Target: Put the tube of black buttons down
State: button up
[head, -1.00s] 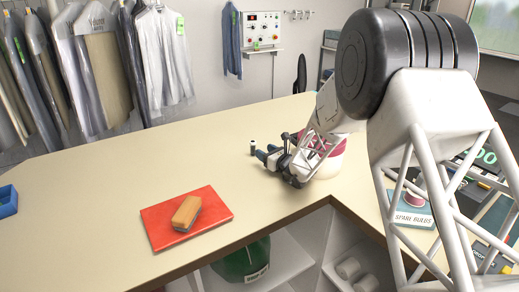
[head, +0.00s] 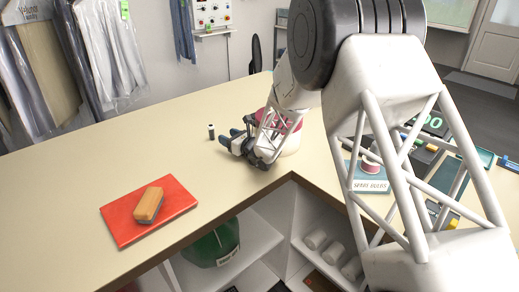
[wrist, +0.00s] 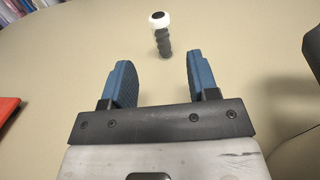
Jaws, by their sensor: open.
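The tube of black buttons (head: 211,131) stands upright on the pale counter, with a light cap on top. In the wrist view the tube (wrist: 162,36) stands just beyond the fingertips, between their lines, with a gap to both. My gripper (head: 229,139) is low over the counter to the right of the tube. In the wrist view my gripper (wrist: 157,65) has its two blue fingers wide apart with nothing between them.
A red mat (head: 118,214) with a tan-and-grey brush or block (head: 148,204) lies at the front left. A pink-and-white round object (head: 290,143) is behind my wrist. A box marked spare bulbs (head: 366,178) is to the right. The counter (head: 110,160) left of the tube is clear.

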jog(key=shift+r, duration=0.1)
jog(key=s+d+r+n+g+h, duration=0.1)
jog(key=s+d+r+n+g, duration=0.3)
jog(key=s, duration=0.4)
jog(key=s+d+r+n+g+h, duration=0.1)
jog(key=s+d+r+n+g, duration=0.1)
jog(key=s+d+r+n, duration=0.5)
jog(key=s+r+n+g+h, duration=0.1)
jog(key=s+r+n+g, duration=0.25)
jog(key=s, duration=0.65)
jog(key=s+d+n+h, duration=0.5)
jog(key=s+d+h, duration=0.1)
jog(key=s+d, duration=0.6)
jog(key=s+d+r+n+t+h, duration=0.1)
jog(key=s+d+n+h, duration=0.4)
jog(key=s+d, duration=0.7)
jog(key=s, duration=0.5)
jog(key=shift+s+d+r+h, duration=0.15)
jog(key=shift+d+r+h, duration=0.1)
jog(key=shift+h, duration=0.15)
jog(key=shift+n+t, duration=0.25)
